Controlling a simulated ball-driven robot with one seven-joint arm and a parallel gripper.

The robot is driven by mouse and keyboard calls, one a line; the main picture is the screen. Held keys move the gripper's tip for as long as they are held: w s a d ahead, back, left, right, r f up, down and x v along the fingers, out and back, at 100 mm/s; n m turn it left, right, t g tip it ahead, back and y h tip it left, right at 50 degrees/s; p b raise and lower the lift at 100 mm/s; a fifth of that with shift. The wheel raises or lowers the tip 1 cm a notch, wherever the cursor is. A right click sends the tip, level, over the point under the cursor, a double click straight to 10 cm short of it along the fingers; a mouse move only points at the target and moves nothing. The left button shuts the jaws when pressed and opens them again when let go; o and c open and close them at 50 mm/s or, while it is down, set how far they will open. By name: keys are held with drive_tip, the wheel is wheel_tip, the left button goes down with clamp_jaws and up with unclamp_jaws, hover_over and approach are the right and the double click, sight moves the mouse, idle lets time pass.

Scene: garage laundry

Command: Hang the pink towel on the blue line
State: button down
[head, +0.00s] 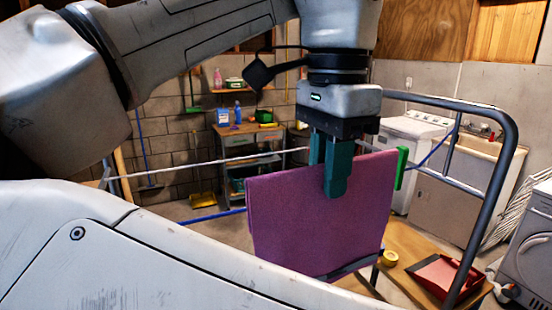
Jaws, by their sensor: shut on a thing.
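The pink towel (300,225), purplish in this light, hangs folded from my gripper (335,175). The teal fingers are shut on its upper edge, one finger in front of the cloth. A blue line (212,216) shows left of the towel, low in the picture. Blue also shows right of the towel (437,149); the stretch between is hidden behind the cloth. The towel appears in front of the line; I cannot tell whether they touch. A green clip (401,168) stands at the towel's right edge.
A white line (200,165) runs behind the towel. A dark tubular frame (500,180) rises at the right. A wooden bench (415,245) below holds a red dustpan (447,273) and a yellow roll (389,258). White washers and a shelf unit (240,150) stand farther back.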

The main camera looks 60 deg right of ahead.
drive_tip(key=shift+w+a+r+p, duration=0.1)
drive_tip(key=shift+p, duration=0.35)
drive_tip(key=shift+w+d+p, duration=0.4)
drive_tip(key=shift+w+d, duration=0.4)
drive_tip(key=shift+w, duration=0.4)
drive_tip(key=shift+w+d+p, duration=0.4)
drive_tip(key=shift+w+d, duration=0.45)
drive_tip(key=shift+w, duration=0.35)
drive_tip(key=shift+w+d+p, duration=0.4)
drive_tip(key=shift+w+d, duration=0.4)
drive_tip(key=shift+w, duration=0.4)
drive_tip(key=shift+w+f, duration=0.15)
drive_tip(key=shift+f, duration=0.25)
drive_tip(key=shift+f+b, duration=1.65)
drive_tip(key=shift+f, duration=2.3)
drive_tip(key=c, duration=1)
unclamp_jaws()
